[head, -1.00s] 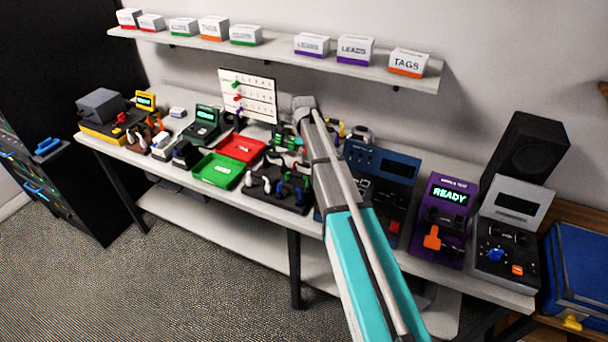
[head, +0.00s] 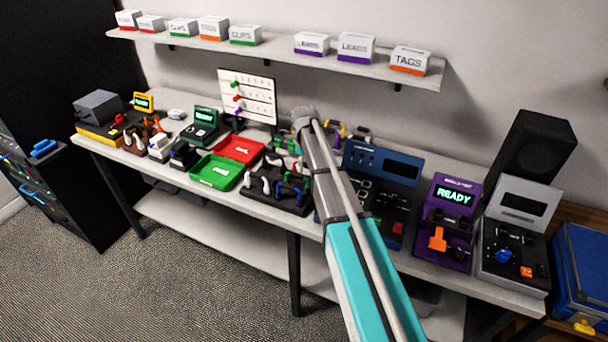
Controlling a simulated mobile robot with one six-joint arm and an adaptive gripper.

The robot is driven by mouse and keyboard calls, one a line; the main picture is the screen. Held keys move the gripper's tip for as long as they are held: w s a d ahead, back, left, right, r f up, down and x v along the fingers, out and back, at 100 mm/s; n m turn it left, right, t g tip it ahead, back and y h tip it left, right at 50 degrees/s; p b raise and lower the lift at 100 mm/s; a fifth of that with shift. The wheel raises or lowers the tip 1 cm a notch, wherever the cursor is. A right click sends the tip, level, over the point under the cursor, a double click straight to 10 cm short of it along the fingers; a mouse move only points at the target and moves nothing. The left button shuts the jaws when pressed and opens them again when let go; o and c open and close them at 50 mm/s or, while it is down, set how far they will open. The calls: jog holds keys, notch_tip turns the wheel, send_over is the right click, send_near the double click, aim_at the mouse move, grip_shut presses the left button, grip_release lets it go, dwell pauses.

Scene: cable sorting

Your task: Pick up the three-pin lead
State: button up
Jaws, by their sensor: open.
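Several leads with white, blue, green and dark ends lie in a black holder (head: 262,203) in the middle of the bench. They are too small for me to tell which is the three-pin lead. My arm reaches over the bench from the bottom, and its grey wrist end is just right of the white board. My gripper's fingers do not show; the wrist and arm hide that spot. Part of the holder's right side is close to or behind my arm.
A green tray (head: 204,180) and a red tray (head: 250,146) sit left of the holder. A blue tester (head: 388,168), a purple READY unit (head: 450,218) and a grey unit (head: 517,285) stand to the right. A shelf (head: 275,55) with labelled boxes hangs above.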

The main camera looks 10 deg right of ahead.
grip_shut()
dwell(0.4)
jog(key=shift+r, duration=0.15)
notch_tip(320, 180, up, 10)
jog(key=p, duration=1)
dwell(0.9)
jog(key=shift+r+p, duration=1.4)
jog(key=shift+p, duration=0.1)
jog(key=shift+a, duration=0.1)
